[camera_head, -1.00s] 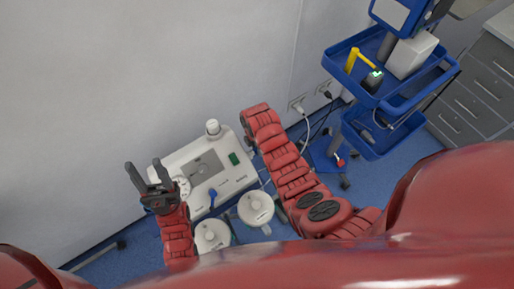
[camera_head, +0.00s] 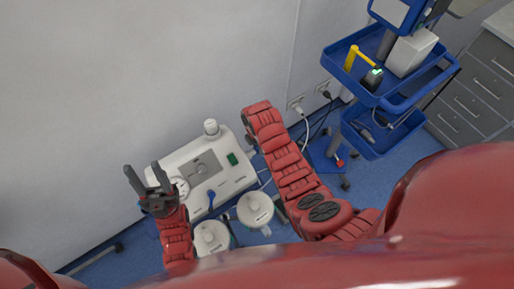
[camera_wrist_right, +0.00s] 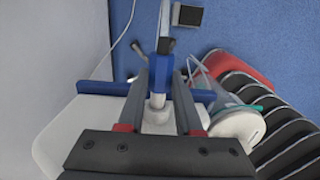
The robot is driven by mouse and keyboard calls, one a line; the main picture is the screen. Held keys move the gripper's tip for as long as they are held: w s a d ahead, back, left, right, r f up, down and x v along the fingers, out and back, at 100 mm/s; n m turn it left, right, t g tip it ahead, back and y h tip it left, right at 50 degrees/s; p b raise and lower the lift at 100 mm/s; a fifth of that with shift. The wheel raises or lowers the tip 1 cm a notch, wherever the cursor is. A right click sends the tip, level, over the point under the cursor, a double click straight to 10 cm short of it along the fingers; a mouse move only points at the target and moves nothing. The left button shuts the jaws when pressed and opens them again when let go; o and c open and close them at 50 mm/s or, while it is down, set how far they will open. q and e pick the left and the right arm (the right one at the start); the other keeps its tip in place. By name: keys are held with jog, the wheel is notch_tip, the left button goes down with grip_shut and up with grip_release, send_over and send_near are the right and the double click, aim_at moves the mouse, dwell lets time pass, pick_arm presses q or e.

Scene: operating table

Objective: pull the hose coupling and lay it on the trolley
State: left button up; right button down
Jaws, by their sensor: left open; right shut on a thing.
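In the right wrist view, my right gripper (camera_wrist_right: 157,108) is shut on a blue piece with a white neck (camera_wrist_right: 158,80), which looks like the hose coupling. A white body lies just below it; I cannot tell whether the two are joined. In the head view my right forearm hides this gripper and the piece. My left gripper (camera_head: 142,168) is open and empty, at the left end of the white suction unit (camera_head: 207,168). The blue trolley (camera_head: 336,62) stands at the upper right, well apart from both grippers.
A yellow item (camera_head: 351,58), a small dark device (camera_head: 373,79) and a white box (camera_head: 411,54) stand on the trolley's top tray. Two lidded canisters (camera_head: 255,208) sit in front of the suction unit. Cables run from wall sockets (camera_head: 297,103). Grey drawers (camera_head: 472,100) stand at far right.

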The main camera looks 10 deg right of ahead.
jog(key=shift+d, duration=0.15)
jog(key=shift+w+d+b, duration=0.2)
jog(key=shift+d+b, duration=0.15)
jog(key=shift+b, duration=0.05)
jog(key=shift+d, duration=0.15)
dwell(0.5)
jog(key=shift+w+d+b, duration=0.15)
jog(key=shift+d+b, duration=0.1)
jog(key=shift+b, duration=0.1)
jog(key=shift+d, duration=0.1)
jog(key=shift+d, duration=0.15)
jog(key=shift+w+d+b, duration=0.4)
jog(key=shift+d+b, duration=0.25)
jog(key=shift+d, duration=0.1)
jog(key=shift+r, duration=0.1)
